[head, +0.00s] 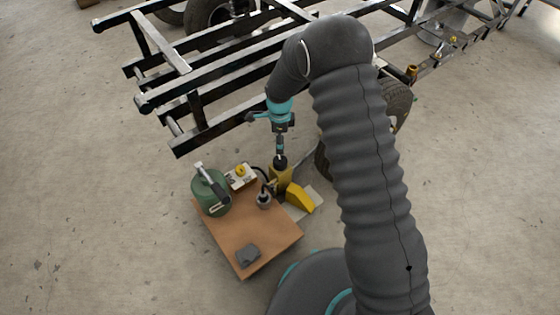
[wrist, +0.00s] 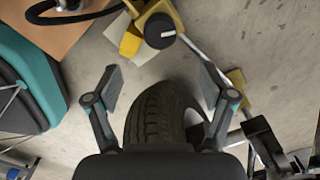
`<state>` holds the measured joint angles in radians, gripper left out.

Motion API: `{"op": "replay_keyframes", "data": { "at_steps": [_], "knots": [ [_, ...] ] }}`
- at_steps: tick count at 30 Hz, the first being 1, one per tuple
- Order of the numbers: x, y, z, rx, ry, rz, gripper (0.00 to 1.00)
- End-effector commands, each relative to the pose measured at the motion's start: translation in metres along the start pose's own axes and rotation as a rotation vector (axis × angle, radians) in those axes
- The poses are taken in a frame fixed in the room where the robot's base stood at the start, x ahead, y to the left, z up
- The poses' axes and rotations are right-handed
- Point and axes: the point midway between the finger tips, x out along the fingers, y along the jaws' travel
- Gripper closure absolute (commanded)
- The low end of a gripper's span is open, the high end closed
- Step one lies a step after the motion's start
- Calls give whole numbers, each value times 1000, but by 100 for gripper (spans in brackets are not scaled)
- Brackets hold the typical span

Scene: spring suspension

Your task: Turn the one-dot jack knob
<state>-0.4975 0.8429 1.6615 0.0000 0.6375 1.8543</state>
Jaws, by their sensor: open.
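A yellow jack (head: 281,180) with a round black knob (head: 280,163) on top stands by the right edge of the brown board. In the wrist view the black knob (wrist: 160,31) is near the top, beyond the fingertips. No dot marking is readable on it. My gripper (head: 280,150) points down over the knob in the head view. In the wrist view my gripper (wrist: 161,84) is open and empty, its two fingers wide apart. The knob does not lie between them in that picture. Contact cannot be told from the head view.
The brown board (head: 243,235) holds a green can (head: 210,193), a box with a yellow button (head: 240,176) and a grey block (head: 248,254). A yellow wedge (head: 300,197) lies right of the jack. A black metal frame (head: 215,125) and tyre (wrist: 157,112) are close by.

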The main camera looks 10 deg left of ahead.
Motion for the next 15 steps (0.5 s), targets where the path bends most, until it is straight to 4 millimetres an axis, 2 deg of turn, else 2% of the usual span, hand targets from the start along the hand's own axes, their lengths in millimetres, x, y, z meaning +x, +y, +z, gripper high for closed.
{"op": "replay_keyframes", "data": {
  "at_steps": [15],
  "knots": [
    [91,1,0,-2,1,3,18]
  ]
}}
